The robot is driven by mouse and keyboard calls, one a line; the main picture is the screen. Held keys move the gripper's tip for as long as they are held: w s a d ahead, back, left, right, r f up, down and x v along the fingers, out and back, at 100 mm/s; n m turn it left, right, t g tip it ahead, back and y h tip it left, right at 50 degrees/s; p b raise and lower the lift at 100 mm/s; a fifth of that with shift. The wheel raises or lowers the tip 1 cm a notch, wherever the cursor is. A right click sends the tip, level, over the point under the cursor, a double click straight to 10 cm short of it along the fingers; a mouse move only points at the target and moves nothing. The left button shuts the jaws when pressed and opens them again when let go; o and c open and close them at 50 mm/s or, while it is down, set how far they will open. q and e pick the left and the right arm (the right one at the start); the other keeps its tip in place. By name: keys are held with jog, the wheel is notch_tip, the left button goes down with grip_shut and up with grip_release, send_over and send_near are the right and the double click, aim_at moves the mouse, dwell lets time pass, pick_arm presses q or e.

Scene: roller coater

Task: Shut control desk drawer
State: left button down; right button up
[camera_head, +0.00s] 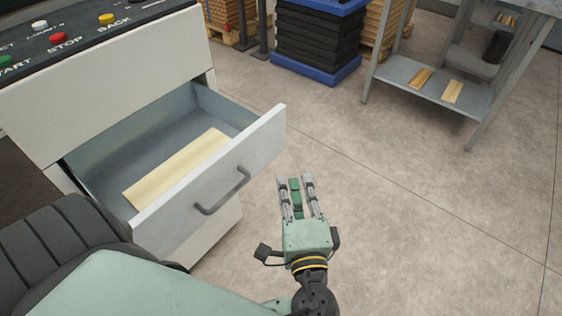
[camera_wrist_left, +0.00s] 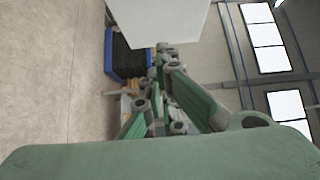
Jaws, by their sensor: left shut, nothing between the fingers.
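The control desk drawer (camera_head: 218,172) stands pulled open from the white control desk (camera_head: 110,85). It has a white front with a grey bar handle (camera_head: 222,192) and a grey inside, where a flat pale wooden board (camera_head: 178,168) lies. My left gripper (camera_head: 296,184) is shut and empty. In the head view it appears just right of the drawer front, with a visible gap to the handle. In the left wrist view, the fingers (camera_wrist_left: 158,95) show below a white panel (camera_wrist_left: 160,22), seemingly the drawer front. My right gripper is not in view.
Buttons sit on the desk top panel (camera_head: 75,30). A black stack on a blue base (camera_head: 315,75) stands at the back. A grey metal shelf table (camera_head: 435,85) with wooden pieces stands back right. The floor (camera_head: 430,220) right of the gripper is clear.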

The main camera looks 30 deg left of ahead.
pick_arm(q)
jog(key=w+a, duration=0.3)
jog(key=a, duration=0.3)
jog(key=shift+w+a, duration=0.3)
jog(key=shift+a, duration=0.1)
